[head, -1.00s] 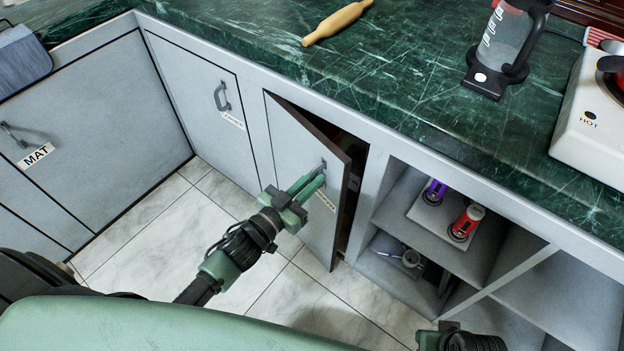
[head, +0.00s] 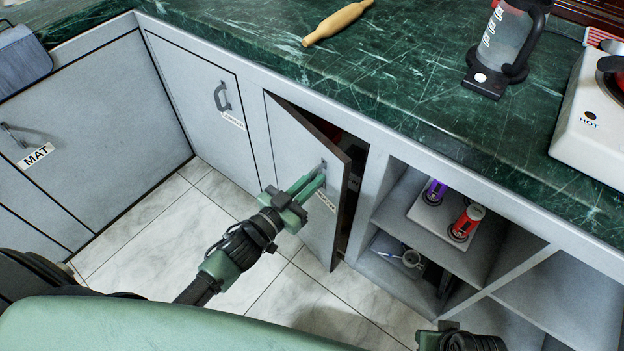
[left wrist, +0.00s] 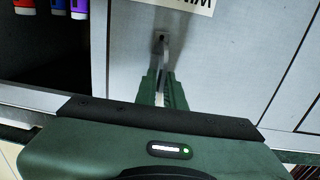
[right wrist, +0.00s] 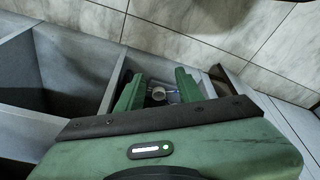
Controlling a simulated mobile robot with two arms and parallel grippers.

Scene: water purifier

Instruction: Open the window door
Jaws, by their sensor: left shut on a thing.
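The grey window door (head: 288,140) stands ajar below the green counter, with a dark gap along its right edge. Its label is partly hidden in the head view; the left wrist view shows the letters "WIN" on the label (left wrist: 190,4). My left gripper (head: 314,182) is shut on the door's handle (left wrist: 163,48), with the fingers on either side of it. My right gripper (right wrist: 155,82) is open and empty, low near the open shelves; only part of its arm shows at the bottom of the head view.
Open shelves right of the door hold a purple can (head: 434,192), a red can (head: 467,222) and a cup (head: 411,258). A closed cabinet door (head: 205,110) is to the left. Tiled floor (head: 150,235) lies clear in front.

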